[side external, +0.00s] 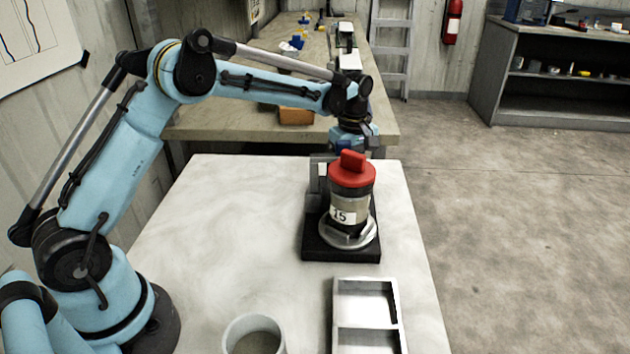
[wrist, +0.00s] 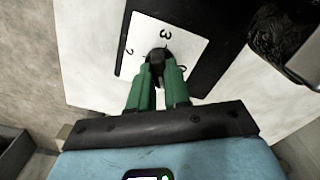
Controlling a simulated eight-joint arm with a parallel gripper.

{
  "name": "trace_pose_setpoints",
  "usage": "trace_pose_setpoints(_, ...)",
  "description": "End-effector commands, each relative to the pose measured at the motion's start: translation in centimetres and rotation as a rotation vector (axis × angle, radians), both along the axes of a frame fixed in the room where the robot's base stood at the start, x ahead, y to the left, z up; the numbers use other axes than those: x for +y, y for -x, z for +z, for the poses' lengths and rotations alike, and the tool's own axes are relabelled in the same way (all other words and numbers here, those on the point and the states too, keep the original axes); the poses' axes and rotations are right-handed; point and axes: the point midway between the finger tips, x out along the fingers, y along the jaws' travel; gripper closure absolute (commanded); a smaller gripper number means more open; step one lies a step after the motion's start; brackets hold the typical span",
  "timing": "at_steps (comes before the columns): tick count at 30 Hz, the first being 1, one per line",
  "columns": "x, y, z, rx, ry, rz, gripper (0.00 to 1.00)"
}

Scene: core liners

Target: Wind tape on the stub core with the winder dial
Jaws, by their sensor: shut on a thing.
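The stub core (side external: 350,205) stands upright on a black base on the white table, with a red cap (side external: 351,173) on top and a white label reading 15. A metal ring (side external: 347,238) surrounds its foot. In the wrist view the winder dial is a white plate (wrist: 190,35) with a black knob (wrist: 157,54); a 3 and a 2 show, and another mark is partly hidden by a finger. My gripper (wrist: 159,68) has its green fingers shut on the knob. In the side view the fingers are hidden behind the core and its stand.
A metal tray with compartments (side external: 338,310) lies at the table's front, and a grey cup (side external: 229,338) stands left of it. The table's left middle is clear. A long bench (side external: 230,115) with small items stands behind.

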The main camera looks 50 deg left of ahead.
Motion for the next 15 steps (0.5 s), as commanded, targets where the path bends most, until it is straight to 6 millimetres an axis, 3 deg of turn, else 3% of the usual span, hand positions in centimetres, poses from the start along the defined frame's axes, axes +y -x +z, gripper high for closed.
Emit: trace_pose_setpoints(15,-0.09,0.0,0.07,0.001,0.002,-0.183,1.0)
